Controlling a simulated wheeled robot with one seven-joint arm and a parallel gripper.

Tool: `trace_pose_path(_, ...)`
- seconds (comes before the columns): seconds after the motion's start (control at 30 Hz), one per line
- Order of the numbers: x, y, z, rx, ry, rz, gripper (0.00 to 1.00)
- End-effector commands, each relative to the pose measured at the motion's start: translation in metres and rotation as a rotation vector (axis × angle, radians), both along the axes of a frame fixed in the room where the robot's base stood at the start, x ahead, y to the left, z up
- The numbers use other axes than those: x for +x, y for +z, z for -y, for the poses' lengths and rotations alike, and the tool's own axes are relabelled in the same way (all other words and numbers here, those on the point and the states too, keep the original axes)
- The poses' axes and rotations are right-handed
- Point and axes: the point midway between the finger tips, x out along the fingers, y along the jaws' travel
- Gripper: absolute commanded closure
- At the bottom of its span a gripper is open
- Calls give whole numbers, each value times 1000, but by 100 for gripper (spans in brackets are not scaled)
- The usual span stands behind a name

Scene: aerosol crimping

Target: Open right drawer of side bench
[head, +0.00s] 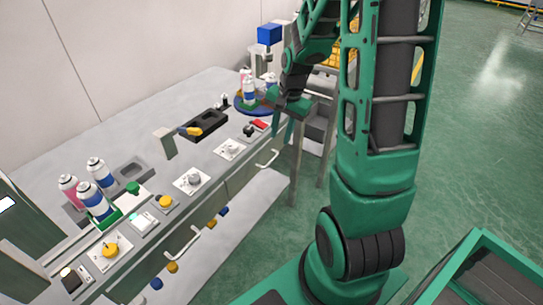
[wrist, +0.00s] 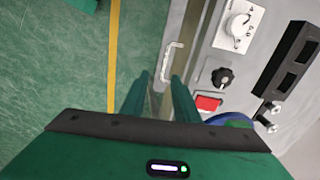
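The right drawer (head: 240,178) is in the front of the grey side bench (head: 225,85) and looks shut. Its pale bar handle (head: 267,158) also shows in the wrist view (wrist: 171,62), running along the drawer front. My gripper (head: 289,135) is near the bench's right end, close to this handle. In the wrist view my gripper (wrist: 160,88) is open, with two green fingers apart and nothing between them. The handle lies just beyond the fingertips, nearer the right finger, and I see no grip on it. The left drawer's handle (head: 183,243) is clear of my gripper.
Spray cans (head: 95,204) stand at the bench's left end. Knobs (head: 193,179), a black tray (head: 208,122) and a red button (wrist: 208,104) are on the top. Green floor is open on the right.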

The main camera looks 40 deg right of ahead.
Motion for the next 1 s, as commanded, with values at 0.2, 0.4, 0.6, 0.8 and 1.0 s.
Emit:
trace_pose_path(0.2,15,-16,0,24,-46,11,72)
trace_pose_path(0.4,18,-39,-1,25,-47,8,72)
trace_pose_path(0.6,24,-73,-4,26,-46,8,72)
trace_pose_path(0.8,28,-100,-5,24,-46,9,72)
trace_pose_path(1.0,32,-115,-6,23,-47,11,72)
